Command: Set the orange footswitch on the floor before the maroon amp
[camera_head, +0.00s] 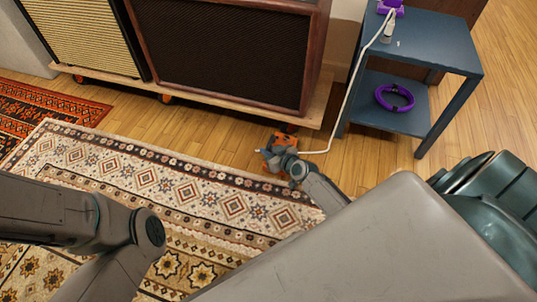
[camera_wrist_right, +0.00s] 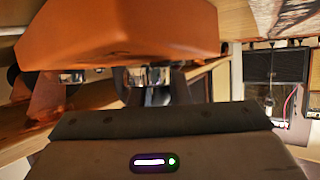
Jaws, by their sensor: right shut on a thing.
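The orange footswitch (camera_head: 285,138) is at the edge of the patterned rug, in front of the right part of the maroon amp (camera_head: 230,50), which has a dark grille. My right gripper (camera_head: 279,151) is shut on the footswitch and partly covers it. In the right wrist view the orange footswitch (camera_wrist_right: 120,35) fills the top left, with metal parts under its edge. I cannot tell whether it touches the floor. A white cable (camera_head: 345,95) runs from near it up to the blue table. My left gripper is out of view; only my left arm shows.
Both amps stand on a low wooden platform (camera_head: 210,98). A cream-grilled amp (camera_head: 80,35) is at left. The blue side table (camera_head: 430,40) at right holds a purple object (camera_head: 388,7) on top and a purple ring (camera_head: 394,97) below. A strip of wood floor (camera_head: 190,128) is clear.

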